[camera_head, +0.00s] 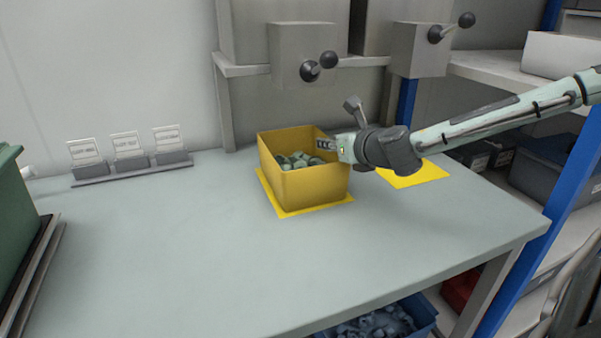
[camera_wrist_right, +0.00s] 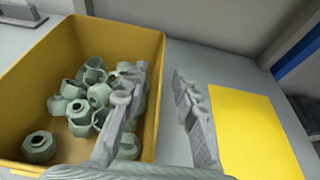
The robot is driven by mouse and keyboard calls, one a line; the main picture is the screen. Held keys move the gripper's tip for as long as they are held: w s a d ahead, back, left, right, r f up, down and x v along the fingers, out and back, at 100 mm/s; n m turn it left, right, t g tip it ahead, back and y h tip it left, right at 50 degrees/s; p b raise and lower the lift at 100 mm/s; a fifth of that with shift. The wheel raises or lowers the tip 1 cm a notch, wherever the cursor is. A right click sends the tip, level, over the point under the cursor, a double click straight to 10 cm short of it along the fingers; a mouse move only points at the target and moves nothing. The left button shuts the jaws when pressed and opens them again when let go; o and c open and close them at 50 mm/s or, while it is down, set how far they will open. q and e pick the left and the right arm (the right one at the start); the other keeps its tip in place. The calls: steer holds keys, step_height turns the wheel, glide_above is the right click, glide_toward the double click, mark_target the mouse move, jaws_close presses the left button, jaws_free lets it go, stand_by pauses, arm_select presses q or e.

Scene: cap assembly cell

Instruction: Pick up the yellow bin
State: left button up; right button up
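The yellow bin (camera_head: 315,188) stands upright on a yellow mat (camera_head: 286,211) on the grey table, with several grey-green nut-like caps (camera_head: 297,160) inside. In the right wrist view the bin (camera_wrist_right: 122,38) fills the left half. My right gripper (camera_head: 325,147) is at the bin's right wall. In the wrist view its two fingers (camera_wrist_right: 160,76) are apart, one on the inner side of the wall over the caps and one outside, with visible gaps to the wall. My left gripper is in neither view.
A second yellow mat (camera_head: 414,176) lies empty to the right. Grey dispensers with black knobs (camera_head: 302,52) stand behind the bin. Small label stands (camera_head: 130,155) are at the back left and a green container (camera_head: 14,220) at the left edge. The table front is clear.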

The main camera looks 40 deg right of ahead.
steer(key=shift+w+f, duration=0.15)
steer(key=shift+w, duration=0.3)
steer(key=shift+c, duration=0.2)
jaws_close()
